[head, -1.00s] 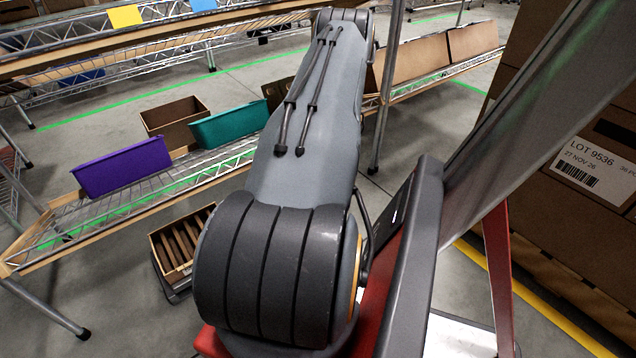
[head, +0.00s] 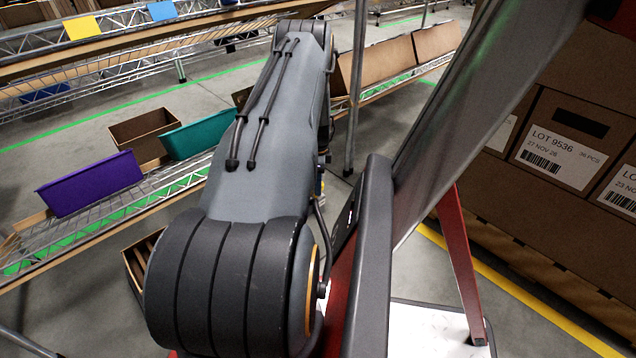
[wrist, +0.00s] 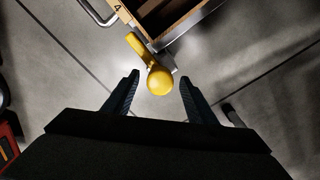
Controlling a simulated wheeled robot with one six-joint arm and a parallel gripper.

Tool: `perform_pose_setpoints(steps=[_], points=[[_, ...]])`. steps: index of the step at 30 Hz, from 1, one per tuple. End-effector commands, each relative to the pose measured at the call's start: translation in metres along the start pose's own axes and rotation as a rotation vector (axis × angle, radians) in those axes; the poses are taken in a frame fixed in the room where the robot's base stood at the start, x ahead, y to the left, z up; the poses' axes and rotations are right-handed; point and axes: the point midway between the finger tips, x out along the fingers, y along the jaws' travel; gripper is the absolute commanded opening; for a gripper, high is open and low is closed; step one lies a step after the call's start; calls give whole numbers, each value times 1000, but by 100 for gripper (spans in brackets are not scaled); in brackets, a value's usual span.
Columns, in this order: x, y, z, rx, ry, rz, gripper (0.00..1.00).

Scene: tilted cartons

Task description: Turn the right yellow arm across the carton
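In the wrist view, a yellow arm (wrist: 138,45) with a round yellow knob (wrist: 160,81) at its near end sits at the corner of an open box-like carton (wrist: 185,32). A grey metal piece is beside the knob at that corner. My gripper (wrist: 159,77) is open, with one dark finger on each side of the knob in the picture. I see gaps between both fingers and the knob; its depth relative to the fingertips is hard to tell. Only part of the carton shows, at the top. In the head view my arm hides the gripper, and I cannot make out the yellow arm.
A wire rack at left holds a purple bin (head: 92,184), a teal bin (head: 198,134) and a brown box (head: 143,131). A rack post (head: 356,90) stands beyond my arm. Labelled cartons (head: 558,150) are stacked at right behind a yellow floor line (head: 520,295).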

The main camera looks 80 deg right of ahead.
Motion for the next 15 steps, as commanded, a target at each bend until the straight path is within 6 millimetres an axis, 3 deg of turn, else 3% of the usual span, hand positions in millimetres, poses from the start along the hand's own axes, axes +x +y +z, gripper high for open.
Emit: perform_pose_setpoints(steps=[9,15], points=[[-2,0,1,-3,0,-1,51],[-22,-1,1,-3,1,-3,51]])
